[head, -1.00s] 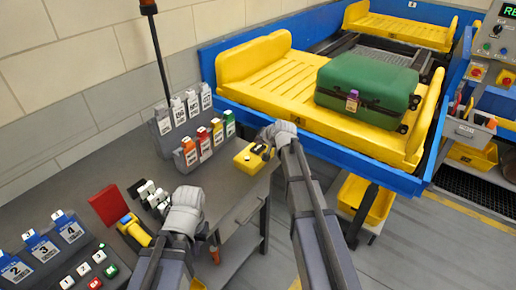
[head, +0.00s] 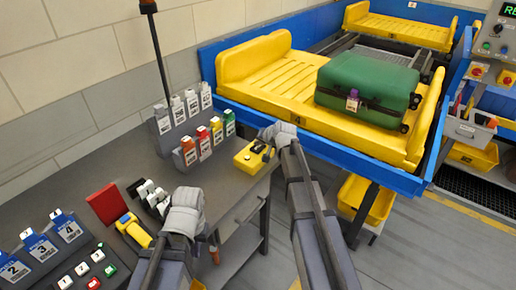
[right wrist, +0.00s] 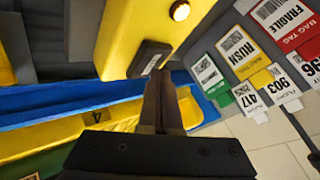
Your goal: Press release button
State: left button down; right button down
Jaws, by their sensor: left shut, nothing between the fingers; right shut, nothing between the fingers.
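A yellow control box (head: 250,158) sits at the right end of the grey bench. My right gripper (head: 266,150) is at the box in the head view. Its dark fingers (right wrist: 160,78) are shut and empty, with the tips close by the black block; I cannot tell if they touch it. My left gripper (head: 186,198) is over the bench, its fingers mostly hidden by the wrist.
A green suitcase (head: 366,80) lies on the yellow conveyor tray (head: 262,92) behind the blue rail (head: 330,151). Tag holders (head: 205,143) stand left of the box. A red block (head: 106,205), a yellow scanner (head: 133,229) and a button panel (head: 75,262) are near my left arm.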

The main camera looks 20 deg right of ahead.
jog(key=shift+f+b, duration=0.45)
jog(key=shift+b, duration=0.05)
dwell(0.5)
jog(key=shift+r, duration=0.1)
dwell(0.3)
jog(key=shift+r+p, duration=0.75)
jog(key=shift+p, duration=0.15)
